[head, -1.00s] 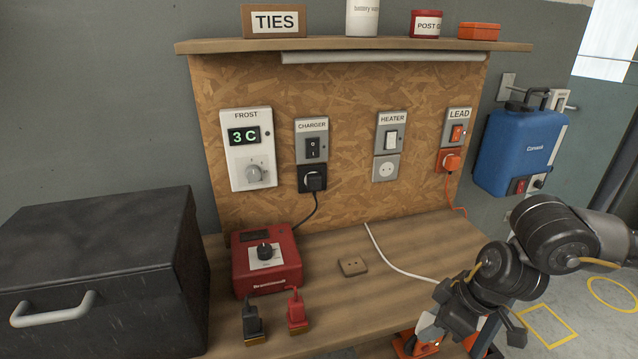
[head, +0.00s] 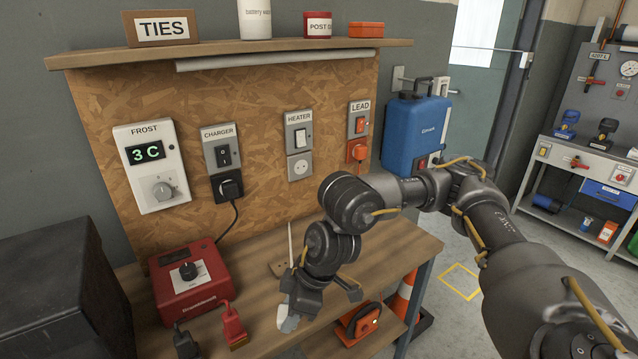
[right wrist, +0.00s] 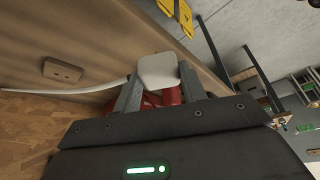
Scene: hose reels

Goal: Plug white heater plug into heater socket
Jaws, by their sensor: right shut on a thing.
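The white heater plug (right wrist: 158,70) is between the fingers of my right gripper (right wrist: 160,84), which is shut on it; its white cord runs left in the right wrist view. In the head view the plug (head: 289,323) shows as a pale shape under my right gripper (head: 296,312), low over the bench's front part and partly hidden. The heater socket (head: 300,166), a round white outlet on a grey plate, is empty on the board below the heater switch (head: 299,137). The plug is apart from it, lower and nearer. My left gripper is not in view.
The charger socket (head: 228,186) holds a black plug and the lead socket (head: 357,150) an orange one. A red charger (head: 190,277) stands left on the bench, a small brown block (head: 279,268) behind my gripper. A shelf (head: 230,52) overhangs the board.

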